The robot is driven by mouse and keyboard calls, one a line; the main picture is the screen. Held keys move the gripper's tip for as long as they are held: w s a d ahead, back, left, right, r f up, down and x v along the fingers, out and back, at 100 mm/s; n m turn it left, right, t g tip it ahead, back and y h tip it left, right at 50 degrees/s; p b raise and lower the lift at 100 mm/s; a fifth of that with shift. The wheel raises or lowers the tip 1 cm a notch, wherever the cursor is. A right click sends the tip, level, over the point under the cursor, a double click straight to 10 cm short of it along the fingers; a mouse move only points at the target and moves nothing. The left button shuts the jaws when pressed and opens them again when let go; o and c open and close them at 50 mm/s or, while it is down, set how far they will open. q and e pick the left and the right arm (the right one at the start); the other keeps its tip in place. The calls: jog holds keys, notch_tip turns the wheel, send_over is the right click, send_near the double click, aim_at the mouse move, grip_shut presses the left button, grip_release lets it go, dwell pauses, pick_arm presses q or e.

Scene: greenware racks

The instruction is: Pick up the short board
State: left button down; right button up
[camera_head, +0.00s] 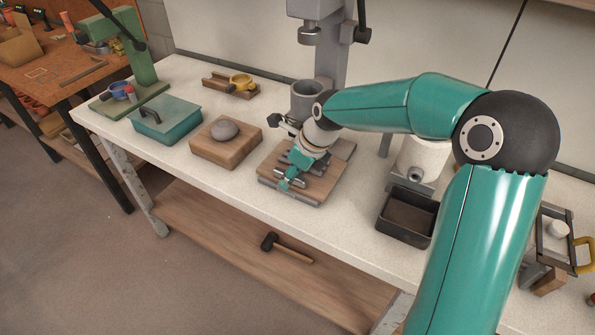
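A flat wooden board (317,186) lies on the grey base of the press in the middle of the bench; I take it for the short board. My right gripper (287,180) comes in from the right, teal and grey, and is over the left part of this board. It covers part of the board, along with some dark grey bars there. Whether its fingers touch the board or are closed on anything is too small to tell. My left gripper is not in view.
Left of the board stand a wooden block (220,151) with a grey stone (224,129) and a teal lidded box (166,123). The grey press column (319,60) rises behind. A dark tray (406,215) sits to the right. A mallet (285,247) lies on the lower shelf.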

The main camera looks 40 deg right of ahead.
grip_shut()
jog(key=shift+r, duration=0.15)
